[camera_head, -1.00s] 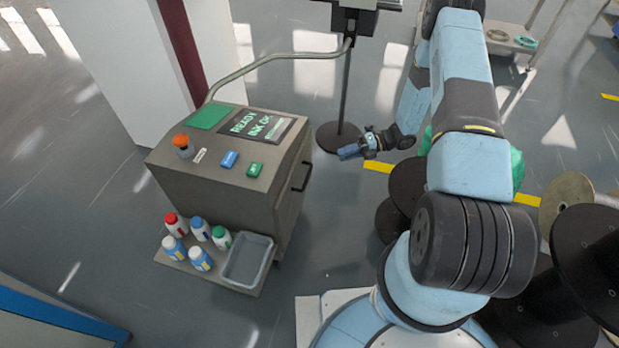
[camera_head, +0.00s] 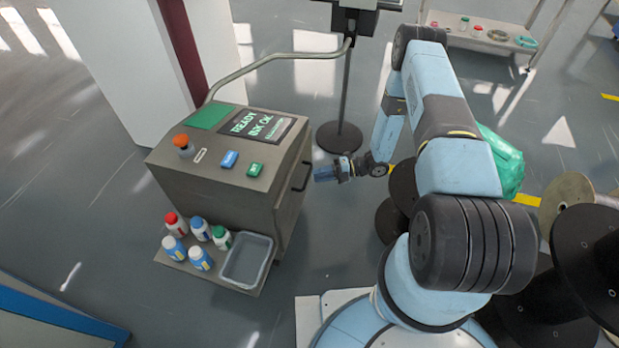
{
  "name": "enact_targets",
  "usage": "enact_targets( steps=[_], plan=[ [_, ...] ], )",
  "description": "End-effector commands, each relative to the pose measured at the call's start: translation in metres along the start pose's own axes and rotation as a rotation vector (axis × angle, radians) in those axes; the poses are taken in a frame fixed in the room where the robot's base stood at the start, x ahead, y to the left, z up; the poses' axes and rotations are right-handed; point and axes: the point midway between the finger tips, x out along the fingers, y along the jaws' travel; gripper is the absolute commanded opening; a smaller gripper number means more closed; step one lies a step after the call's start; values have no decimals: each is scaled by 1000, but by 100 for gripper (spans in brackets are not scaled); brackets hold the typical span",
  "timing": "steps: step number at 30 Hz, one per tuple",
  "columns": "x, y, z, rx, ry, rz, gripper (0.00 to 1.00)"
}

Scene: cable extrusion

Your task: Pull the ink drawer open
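The grey ink machine (camera_head: 222,189) stands left of my arm, with a screen (camera_head: 257,124) reading "READY INK OK". A dark bar handle (camera_head: 301,176) is on its right side face, which I take to be the ink drawer's front. The drawer looks closed. My gripper (camera_head: 318,174) is just right of the handle, pointing left at it. A small gap seems to lie between them, but contact is hard to judge. The fingers are too small to tell whether they are open or shut.
Several bottles (camera_head: 200,230) and a grey bin (camera_head: 248,260) sit on the machine's low front shelf. A stand (camera_head: 340,137) rises behind my gripper. Dark spools (camera_head: 403,187) and a green bag (camera_head: 503,163) lie right, near my arm. Floor between machine and base is clear.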

Motion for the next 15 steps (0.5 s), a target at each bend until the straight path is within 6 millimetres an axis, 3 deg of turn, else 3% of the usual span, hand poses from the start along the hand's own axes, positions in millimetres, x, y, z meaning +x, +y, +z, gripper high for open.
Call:
enact_targets(
  steps=[6, 15],
  plan=[
    [33, 0, 0, -2, 1, 0, 25],
    [51, 0, 0, -2, 0, 0, 25]
  ],
)
